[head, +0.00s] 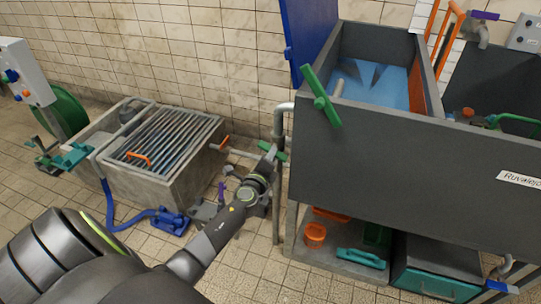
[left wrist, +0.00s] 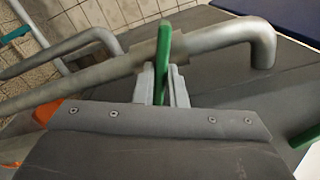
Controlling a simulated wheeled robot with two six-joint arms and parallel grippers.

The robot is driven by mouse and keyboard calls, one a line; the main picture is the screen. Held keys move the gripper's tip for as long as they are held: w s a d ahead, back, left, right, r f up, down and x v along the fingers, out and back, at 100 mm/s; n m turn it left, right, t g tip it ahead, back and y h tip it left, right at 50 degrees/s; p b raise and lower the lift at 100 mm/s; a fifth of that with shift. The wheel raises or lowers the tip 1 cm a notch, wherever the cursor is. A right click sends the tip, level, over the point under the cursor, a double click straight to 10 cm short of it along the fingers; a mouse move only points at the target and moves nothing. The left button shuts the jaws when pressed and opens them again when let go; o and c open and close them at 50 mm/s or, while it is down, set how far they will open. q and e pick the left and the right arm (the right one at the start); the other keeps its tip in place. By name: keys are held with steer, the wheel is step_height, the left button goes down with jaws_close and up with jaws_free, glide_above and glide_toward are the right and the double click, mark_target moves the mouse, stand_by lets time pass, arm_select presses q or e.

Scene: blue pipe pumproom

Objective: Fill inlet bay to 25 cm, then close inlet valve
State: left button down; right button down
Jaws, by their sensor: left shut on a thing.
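My left gripper (head: 266,163) is shut on a green valve lever (head: 275,152) on the grey pipe beside the tank. In the left wrist view the fingers (left wrist: 165,85) clasp the lever (left wrist: 166,45) from both sides, and it stands across the pipe (left wrist: 100,82). The dark grey tank (head: 390,155) at the right holds blue water (head: 365,82), which I take as the inlet bay. Its depth in centimetres cannot be read. A larger green lever (head: 320,95) sits on the tank's front left corner. My right gripper is not in view.
A grated concrete pit (head: 170,185) stands at the left, with a blue hose (head: 125,222) and blue pump (head: 172,222) on the tiled floor. An orange bucket (head: 315,235) and green items sit on the shelf under the tank. A blue panel (head: 308,40) rises behind it.

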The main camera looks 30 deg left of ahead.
arm_select(q)
steer(key=shift+m, duration=0.4)
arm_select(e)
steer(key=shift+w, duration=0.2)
arm_select(q)
steer(key=c, duration=1.6)
jaws_free()
steer(key=shift+o, duration=0.6)
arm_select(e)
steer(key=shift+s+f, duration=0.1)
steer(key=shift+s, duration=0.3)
arm_select(q)
steer(key=shift+s, duration=0.1)
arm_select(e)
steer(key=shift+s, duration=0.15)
